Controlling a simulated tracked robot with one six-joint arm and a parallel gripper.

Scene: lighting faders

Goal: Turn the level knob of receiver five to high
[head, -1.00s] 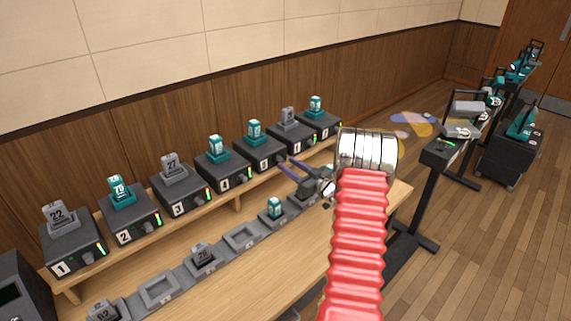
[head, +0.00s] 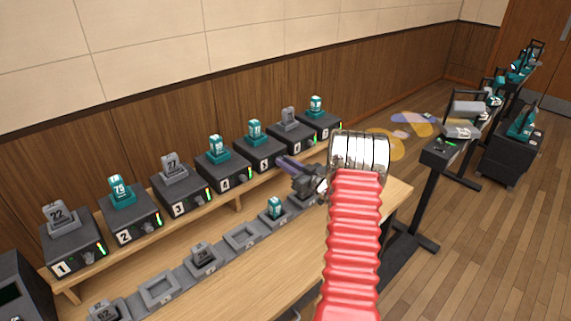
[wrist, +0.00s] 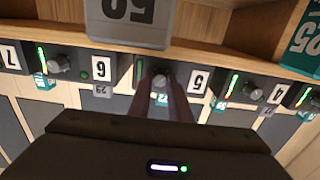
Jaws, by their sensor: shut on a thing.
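Receiver five (head: 262,148) is a dark box on the shelf with a teal unit on top. In the wrist view, which is upside down, its white 5 label (wrist: 198,82) is beside its small round level knob (wrist: 160,79). My gripper (wrist: 161,88) is shut on that knob, one finger on each side. In the head view my gripper (head: 283,161) reaches the front of receiver five, and the knob is hidden behind it. A thin light bar (wrist: 139,70) beside the knob is partly hidden by a finger.
Receiver six (head: 290,133) and receiver four (head: 222,172) stand close on either side. A row of grey trays, one an empty tray (head: 241,236), lies on the table below. Receiver six's knob (wrist: 58,64) is clear of my fingers.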

